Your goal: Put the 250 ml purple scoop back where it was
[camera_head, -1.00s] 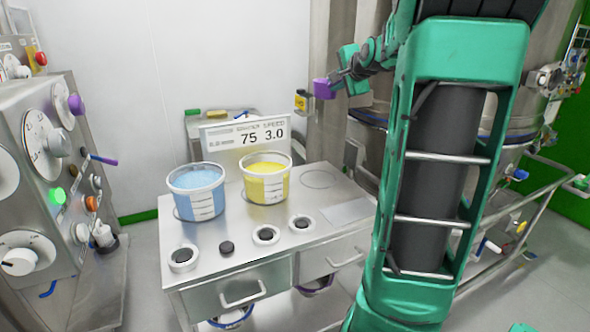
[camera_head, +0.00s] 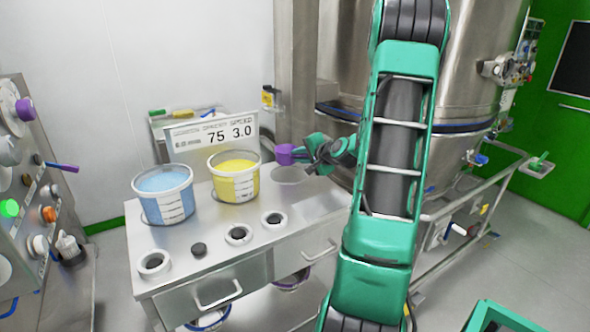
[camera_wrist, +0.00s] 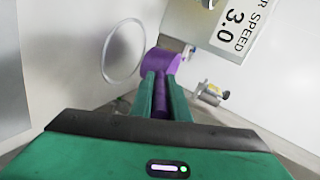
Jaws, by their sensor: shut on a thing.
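The purple scoop (camera_head: 286,154) is held by its handle in my gripper (camera_head: 316,152), with its cup pointing left. In the wrist view the gripper fingers (camera_wrist: 160,95) are shut on the purple handle, and the scoop's cup (camera_wrist: 160,63) shows past the fingertips. The scoop is over the back right of the steel cart (camera_head: 260,268), near a thin ring outline (camera_head: 292,175) on its top. The ring also shows in the wrist view (camera_wrist: 124,52), left of the scoop, and looks empty. I cannot tell the exact height of the scoop above the top.
A bucket of blue powder (camera_head: 164,194) and a bucket of yellow powder (camera_head: 234,176) stand left of the scoop. A sign (camera_head: 213,134) reading 75 and 3.0 stands behind them. Several round knobs or holders line the cart's front. A large steel vessel (camera_head: 345,80) is behind.

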